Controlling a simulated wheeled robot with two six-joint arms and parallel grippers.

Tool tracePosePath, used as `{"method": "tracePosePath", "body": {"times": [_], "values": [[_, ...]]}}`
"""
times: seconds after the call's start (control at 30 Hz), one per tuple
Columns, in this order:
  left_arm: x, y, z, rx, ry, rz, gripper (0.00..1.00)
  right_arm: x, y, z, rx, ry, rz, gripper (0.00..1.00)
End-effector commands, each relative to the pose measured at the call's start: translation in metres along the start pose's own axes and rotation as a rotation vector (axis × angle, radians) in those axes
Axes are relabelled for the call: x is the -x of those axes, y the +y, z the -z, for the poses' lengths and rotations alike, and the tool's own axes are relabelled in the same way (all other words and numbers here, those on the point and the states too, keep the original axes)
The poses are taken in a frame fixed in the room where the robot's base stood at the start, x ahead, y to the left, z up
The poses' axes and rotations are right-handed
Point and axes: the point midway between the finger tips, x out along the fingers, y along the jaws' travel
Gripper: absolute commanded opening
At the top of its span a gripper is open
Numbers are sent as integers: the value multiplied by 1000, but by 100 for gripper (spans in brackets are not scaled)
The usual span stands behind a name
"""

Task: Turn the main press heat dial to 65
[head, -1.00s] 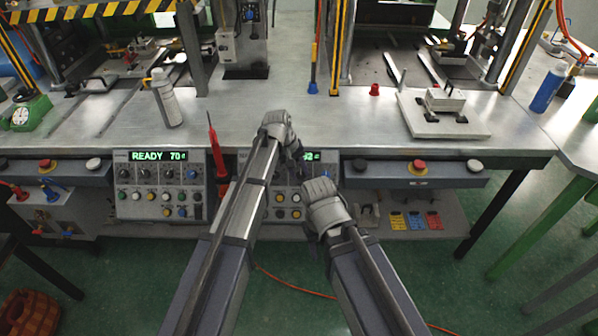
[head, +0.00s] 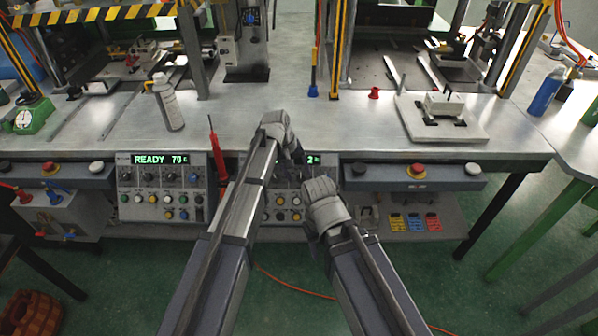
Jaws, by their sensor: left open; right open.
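Two control panels hang under the bench's front edge. The left panel (head: 123,186) shows a green display (head: 160,159) reading "READY 70" with a small unit letter. Below it are a row of dark dials (head: 168,178) and coloured buttons. The right panel (head: 271,215) is partly hidden by my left arm; only a "2" and a unit mark show on its display (head: 313,160). I cannot read which dial is the heat dial. My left gripper (head: 294,150) is open in front of the right panel's upper part. My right gripper (head: 311,222) is open by its lower right corner.
A red screwdriver-like tool (head: 218,165) stands between the panels. Bars with red stop buttons (head: 417,171) flank them. A spray bottle (head: 167,103), a white block on a plate (head: 443,105) and presses stand on the metal bench (head: 240,105). The floor in front is mostly clear.

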Motion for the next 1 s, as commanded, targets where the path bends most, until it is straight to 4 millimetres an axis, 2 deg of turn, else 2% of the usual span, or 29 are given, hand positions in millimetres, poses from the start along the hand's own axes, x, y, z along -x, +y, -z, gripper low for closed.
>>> {"method": "tracePosePath", "body": {"times": [0.03, 0.2, 0.4, 0.93, 1.0], "values": [[13, 1, 0, 1, 0, 0, 68, 13, 1, -1, 0, 0, 0, 50], [37, 1, 0, 1, 0, 0, 68, 36, 3, -2, 0, 0, 0, 50], [58, 1, 0, 0, -1, 0, 68, 55, 5, -3, 0, 0, 0, 50], [59, 0, 0, 0, -1, 0, 68, 56, 5, -3, 0, 0, 0, 50], [59, -1, -5, -8, -3, 5, 68, 56, 5, -3, 0, 0, 0, 50]]}}
